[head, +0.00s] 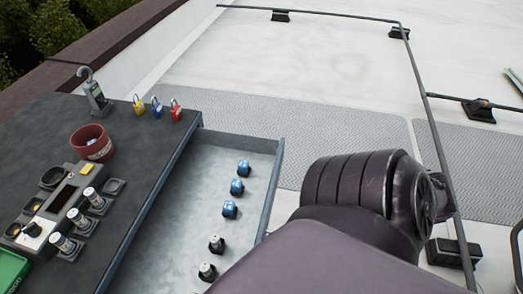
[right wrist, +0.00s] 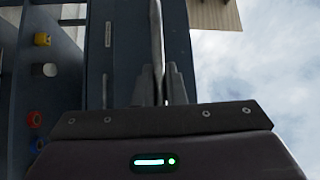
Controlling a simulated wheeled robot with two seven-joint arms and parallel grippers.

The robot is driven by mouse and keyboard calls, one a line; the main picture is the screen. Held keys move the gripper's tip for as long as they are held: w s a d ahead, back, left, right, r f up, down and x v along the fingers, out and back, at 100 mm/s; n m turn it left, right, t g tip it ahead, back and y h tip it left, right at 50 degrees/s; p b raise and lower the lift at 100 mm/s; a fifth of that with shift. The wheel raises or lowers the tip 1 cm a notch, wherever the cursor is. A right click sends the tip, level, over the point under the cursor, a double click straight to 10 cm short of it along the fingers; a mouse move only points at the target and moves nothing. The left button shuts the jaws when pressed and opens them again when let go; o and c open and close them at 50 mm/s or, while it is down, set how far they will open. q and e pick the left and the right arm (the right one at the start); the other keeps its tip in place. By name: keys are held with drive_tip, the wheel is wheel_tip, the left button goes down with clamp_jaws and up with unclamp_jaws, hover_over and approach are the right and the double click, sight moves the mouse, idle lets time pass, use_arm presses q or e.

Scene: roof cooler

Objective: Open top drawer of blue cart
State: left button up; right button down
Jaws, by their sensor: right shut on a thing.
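The blue cart (head: 183,148) stands at the left of the head view with a dark top. Its top drawer (head: 263,147) is pulled out to the right, showing a grey metal inside with several small blue-capped and black fittings. In the right wrist view, my right gripper (right wrist: 161,82) is shut on the drawer's handle (right wrist: 156,35), a thin bar in front of a dark blue panel (right wrist: 126,60). In the head view, my right arm hides the handle, the gripper and the near part of the drawer. My left gripper is not in view.
On the cart top are a red bowl (head: 91,143), several padlocks (head: 157,108), a hanging-scale-like device (head: 94,92), a tray of instruments (head: 62,203) and a green box (head: 12,270). A rail (head: 432,115) runs across the pale roof. Grey walkway (head: 300,128) lies beyond the drawer.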

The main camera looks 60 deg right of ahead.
drive_tip(key=c, duration=1.9)
unclamp_jaws()
drive_tip(key=o, duration=0.4)
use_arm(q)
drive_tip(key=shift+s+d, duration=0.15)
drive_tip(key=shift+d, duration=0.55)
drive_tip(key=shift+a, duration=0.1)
